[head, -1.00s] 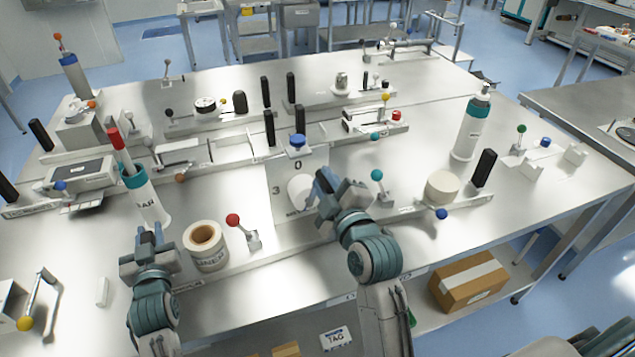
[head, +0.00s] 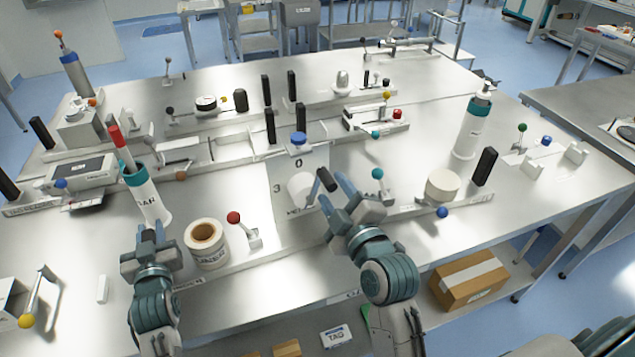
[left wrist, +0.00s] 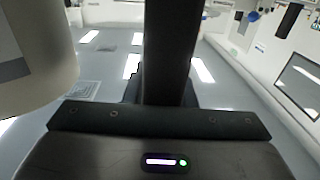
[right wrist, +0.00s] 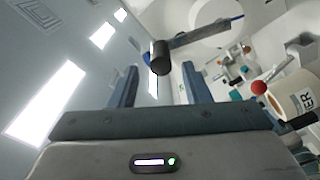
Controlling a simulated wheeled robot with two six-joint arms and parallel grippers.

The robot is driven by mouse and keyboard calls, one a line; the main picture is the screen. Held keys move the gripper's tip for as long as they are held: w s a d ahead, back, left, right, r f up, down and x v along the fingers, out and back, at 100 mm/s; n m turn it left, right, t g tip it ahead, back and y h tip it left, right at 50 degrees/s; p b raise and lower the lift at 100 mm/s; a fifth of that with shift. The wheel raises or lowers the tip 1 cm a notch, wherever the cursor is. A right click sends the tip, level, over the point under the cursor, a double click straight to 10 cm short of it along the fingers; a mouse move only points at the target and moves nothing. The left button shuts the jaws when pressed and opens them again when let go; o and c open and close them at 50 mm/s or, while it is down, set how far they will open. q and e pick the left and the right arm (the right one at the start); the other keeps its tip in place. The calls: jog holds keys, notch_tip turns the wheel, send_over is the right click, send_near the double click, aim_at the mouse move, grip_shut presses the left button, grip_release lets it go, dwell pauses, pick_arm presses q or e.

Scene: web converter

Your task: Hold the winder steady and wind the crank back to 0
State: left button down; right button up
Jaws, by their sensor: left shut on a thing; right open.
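The winder's pale drum (head: 300,188) stands on a panel (head: 295,163) marked 0 at the top and 3 at the left. Its crank has a black handle (head: 327,180) pointing to the upper right of the drum. In the right wrist view the handle (right wrist: 160,58) and crank arm (right wrist: 205,37) show beyond my fingers. My right gripper (head: 338,203) is open, just right of and below the handle, apart from it. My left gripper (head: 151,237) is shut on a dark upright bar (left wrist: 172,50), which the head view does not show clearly.
A labelled roll (head: 206,243) stands right of my left gripper, with a red-knobbed lever (head: 234,218) beside it. A teal-collared bottle (head: 148,195) stands behind my left gripper. A teal knob (head: 377,173) and pale cylinder (head: 441,187) are to the right.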

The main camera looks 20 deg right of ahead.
jog(key=shift+s+d, duration=0.1)
jog(key=shift+s, duration=1.8)
